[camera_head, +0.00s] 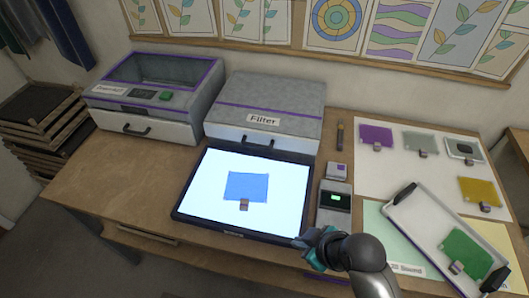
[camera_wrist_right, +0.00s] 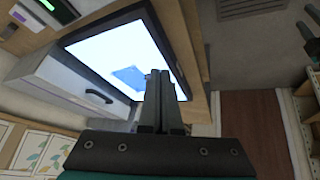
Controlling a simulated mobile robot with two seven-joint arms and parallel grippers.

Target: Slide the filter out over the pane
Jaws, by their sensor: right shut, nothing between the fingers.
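The filter box (camera_head: 266,103) is grey with a purple stripe and a "Filter" label, and stands at the back centre of the table. Its white front (camera_head: 232,137) has a dark handle and also shows in the right wrist view (camera_wrist_right: 75,85). A lit light panel (camera_head: 275,222) lies in front of it. A blue pane (camera_head: 247,186) with a small tag lies on the panel; part of it shows in the right wrist view (camera_wrist_right: 128,77). My right gripper (camera_head: 315,250) is at the panel's front right corner, shut and empty. My left gripper is not in view.
A second box (camera_head: 155,85) with a drawer stands left of the filter box. A small device with a green display (camera_head: 335,200) is right of the panel. A white tray (camera_head: 415,215) holds a green pane (camera_head: 466,252). Several coloured panes lie on a white sheet (camera_head: 408,150).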

